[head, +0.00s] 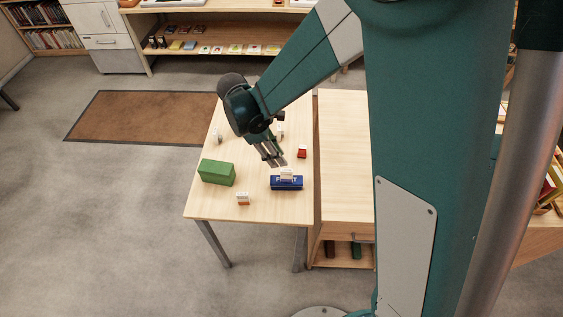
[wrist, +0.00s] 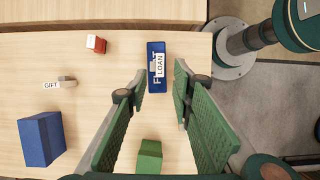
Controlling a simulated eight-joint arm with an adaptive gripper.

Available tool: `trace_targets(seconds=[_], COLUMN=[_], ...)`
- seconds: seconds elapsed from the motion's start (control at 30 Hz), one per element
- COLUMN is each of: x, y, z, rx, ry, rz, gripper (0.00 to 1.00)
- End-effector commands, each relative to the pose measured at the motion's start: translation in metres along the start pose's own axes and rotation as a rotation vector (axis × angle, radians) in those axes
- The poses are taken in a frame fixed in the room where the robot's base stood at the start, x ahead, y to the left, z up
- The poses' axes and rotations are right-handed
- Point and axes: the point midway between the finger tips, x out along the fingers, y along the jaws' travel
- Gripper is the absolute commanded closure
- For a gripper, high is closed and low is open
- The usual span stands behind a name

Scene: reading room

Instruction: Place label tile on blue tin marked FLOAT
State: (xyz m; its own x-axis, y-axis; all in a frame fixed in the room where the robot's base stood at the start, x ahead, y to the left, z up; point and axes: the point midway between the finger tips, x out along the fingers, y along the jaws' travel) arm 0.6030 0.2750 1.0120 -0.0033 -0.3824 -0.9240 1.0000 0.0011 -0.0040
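The blue tin (head: 286,184) marked FLOAT lies on the near right part of the light wooden table; the wrist view also shows it (wrist: 157,87). A white label tile (head: 287,174) rests on the tin and covers the middle letters; in the wrist view the tile (wrist: 159,65) reads LOAN. My gripper (head: 276,161) is just above and behind the tin. In the wrist view its fingers (wrist: 160,75) are spread, one each side of the tile, with visible gaps. Nothing is held.
A green box (head: 217,172) stands left of the tin. The wrist view shows a GIFT tile (wrist: 52,85) and another blue box (wrist: 41,138). Bare wood lies between.

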Motion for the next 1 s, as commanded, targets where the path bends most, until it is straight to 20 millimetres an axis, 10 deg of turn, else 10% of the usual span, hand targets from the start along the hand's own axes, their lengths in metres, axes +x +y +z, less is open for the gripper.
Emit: trace_targets(seconds=[1.0], x=[-0.030], y=[0.000], z=[0.000], rx=[0.000], ry=[0.000], rz=[0.000], gripper=[0.76])
